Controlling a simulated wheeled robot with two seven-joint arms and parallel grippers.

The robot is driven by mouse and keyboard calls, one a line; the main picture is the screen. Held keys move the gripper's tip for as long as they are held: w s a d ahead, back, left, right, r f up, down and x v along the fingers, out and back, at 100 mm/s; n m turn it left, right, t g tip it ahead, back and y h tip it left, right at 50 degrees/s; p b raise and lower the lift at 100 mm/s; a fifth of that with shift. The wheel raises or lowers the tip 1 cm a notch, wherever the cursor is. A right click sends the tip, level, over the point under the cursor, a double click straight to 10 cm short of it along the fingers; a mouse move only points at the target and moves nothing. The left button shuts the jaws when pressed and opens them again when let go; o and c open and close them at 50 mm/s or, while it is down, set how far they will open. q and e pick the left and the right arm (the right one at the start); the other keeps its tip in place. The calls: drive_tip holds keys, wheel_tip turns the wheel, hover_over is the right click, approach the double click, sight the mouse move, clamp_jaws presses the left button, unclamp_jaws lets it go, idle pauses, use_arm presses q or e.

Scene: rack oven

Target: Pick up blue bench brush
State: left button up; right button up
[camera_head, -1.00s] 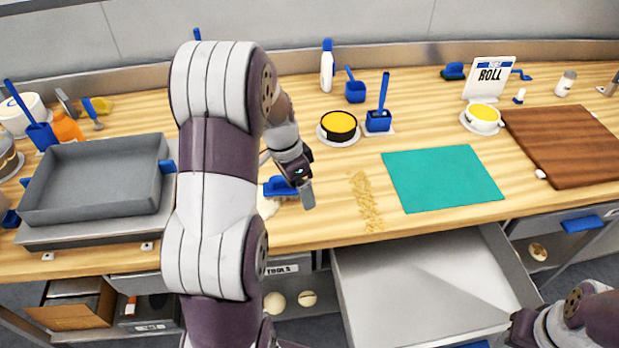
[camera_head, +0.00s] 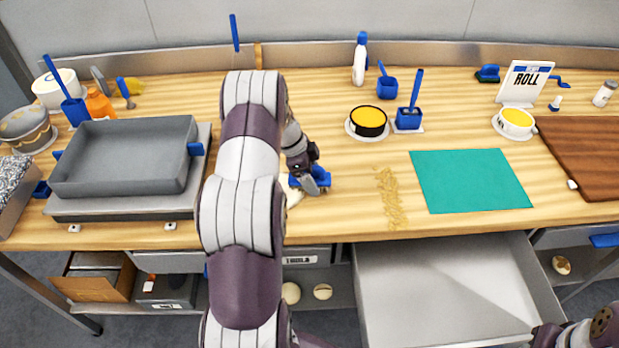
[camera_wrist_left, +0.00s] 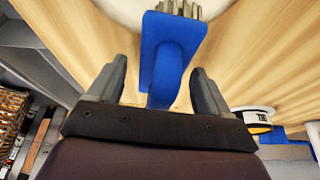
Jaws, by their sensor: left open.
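The blue bench brush (camera_head: 323,177) lies on the wooden worktop near its front edge, partly hidden by my left gripper (camera_head: 312,185). In the left wrist view, the brush's blue body (camera_wrist_left: 172,38) points away from me with its pale bristles at the top edge. My left gripper (camera_wrist_left: 160,82) is open, with one finger on each side of the brush's blue handle. A gap shows between each finger and the handle, and nothing is clamped. Only a part of my right arm shows at the lower right of the head view.
A grey pan (camera_head: 125,160) stands left of my left arm. A pale crumb strip (camera_head: 390,198) and a teal mat (camera_head: 470,180) lie to the right. An open, empty drawer (camera_head: 440,285) juts out below the worktop. A yellow-filled tin (camera_head: 369,121) stands behind.

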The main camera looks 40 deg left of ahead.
use_arm(q)
drive_tip(key=shift+w+f, duration=0.1)
drive_tip(key=shift+f, duration=0.05)
drive_tip(key=shift+d, duration=0.1)
drive_tip(key=c, duration=1.2)
drive_tip(key=shift+c, duration=0.2)
drive_tip(key=shift+r, duration=0.45)
wheel_tip(320, 180, up, 3)
drive_tip(key=shift+f+b, duration=0.1)
drive_tip(key=shift+b, duration=0.65)
drive_tip(key=shift+w+d+r+b, duration=0.2)
drive_tip(key=shift+w+d+r, duration=0.6)
drive_tip(key=shift+d+r, duration=0.7)
drive_tip(key=shift+w+d+r+b, duration=0.25)
drive_tip(key=shift+w+d+r, duration=0.7)
drive_tip(key=shift+d, duration=1.05)
drive_tip(key=shift+w+d+r+b, duration=0.2)
drive_tip(key=shift+w+d+r, duration=0.5)
drive_tip(key=shift+d+r, duration=0.85)
